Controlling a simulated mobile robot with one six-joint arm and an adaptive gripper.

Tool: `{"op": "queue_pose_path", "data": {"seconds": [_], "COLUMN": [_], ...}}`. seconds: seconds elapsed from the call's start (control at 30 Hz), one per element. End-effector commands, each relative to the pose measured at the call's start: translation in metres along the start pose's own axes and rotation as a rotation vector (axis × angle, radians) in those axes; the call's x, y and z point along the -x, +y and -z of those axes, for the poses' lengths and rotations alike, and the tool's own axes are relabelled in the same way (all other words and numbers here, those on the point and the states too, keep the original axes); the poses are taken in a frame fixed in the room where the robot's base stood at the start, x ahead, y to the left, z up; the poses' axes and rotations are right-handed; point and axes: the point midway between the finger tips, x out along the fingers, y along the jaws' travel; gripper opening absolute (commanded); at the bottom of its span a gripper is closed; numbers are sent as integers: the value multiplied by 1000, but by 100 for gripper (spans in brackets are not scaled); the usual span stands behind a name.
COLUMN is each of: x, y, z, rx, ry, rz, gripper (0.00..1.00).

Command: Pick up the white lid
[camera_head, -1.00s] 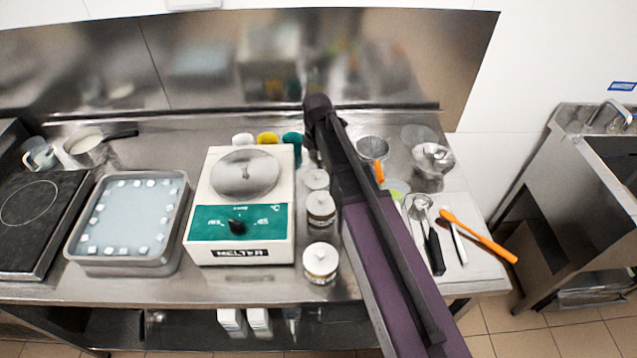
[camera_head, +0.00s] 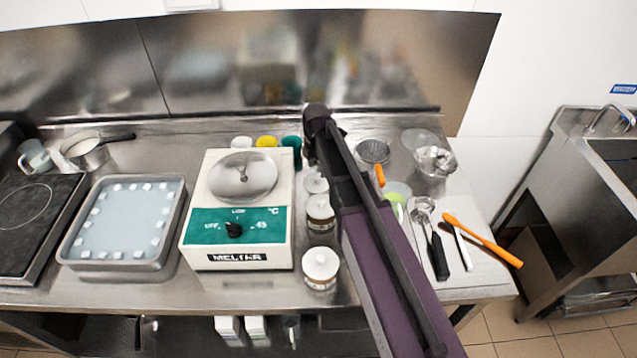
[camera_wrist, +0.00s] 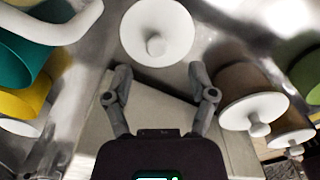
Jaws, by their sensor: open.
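A round white lid with a knob (camera_wrist: 157,33) lies just beyond my fingertips in the wrist view, centred between them and not held. What it rests on is hidden. My gripper (camera_wrist: 160,80) is open and empty. In the head view my arm hides most of the gripper, near the back of the bench. White knobbed lids sit on brown jars in the wrist view, a near one (camera_wrist: 250,112) and a smaller one behind it (camera_wrist: 292,139). The head view shows white-lidded jars in a column left of my arm: back (camera_head: 316,183), middle (camera_head: 320,207) and front (camera_head: 320,264).
Teal (camera_wrist: 20,60) and yellow (camera_wrist: 25,98) containers stand close on the left in the wrist view. In the head view, a melter (camera_head: 237,258) stands left of the jars. Metal bowls (camera_head: 435,161) and utensils (camera_head: 480,240) lie right of my arm.

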Motion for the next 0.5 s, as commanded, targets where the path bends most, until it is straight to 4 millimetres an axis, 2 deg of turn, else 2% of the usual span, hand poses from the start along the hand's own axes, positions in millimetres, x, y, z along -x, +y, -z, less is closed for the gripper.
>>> {"op": "queue_pose_path", "data": {"seconds": [0.5], "x": [-40], "y": [3], "z": [0], "rx": [0], "ry": [0], "rz": [0], "gripper": [73]}}
